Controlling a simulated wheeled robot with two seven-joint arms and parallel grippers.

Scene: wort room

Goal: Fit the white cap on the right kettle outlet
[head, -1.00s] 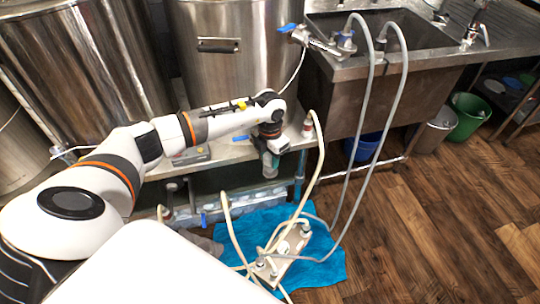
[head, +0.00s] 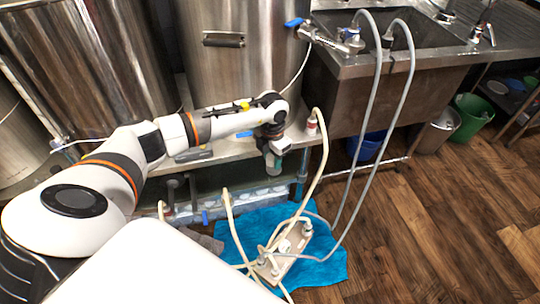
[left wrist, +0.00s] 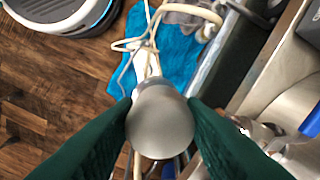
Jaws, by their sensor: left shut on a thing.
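My left gripper (head: 274,165) hangs over the front edge of the low bench, in front of the right kettle (head: 245,75). In the left wrist view its two dark green fingers (left wrist: 160,118) are shut on a rounded, pale grey-white thing, which looks like the white cap (left wrist: 160,125). The cap is held clear of the bench, with floor and hoses far below it. A metal valve with a blue lever (head: 318,38) shows beside the right kettle, near the sink; I cannot tell for sure whether it is the kettle's outlet. My right gripper is not in view.
A steel sink (head: 345,90) stands at the right with grey hoses looping down. Cream hoses run to a small manifold (head: 285,250) on a blue cloth (head: 325,268). A blue (head: 366,146) and a green bucket (head: 470,117) stand right. The wooden floor at lower right is clear.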

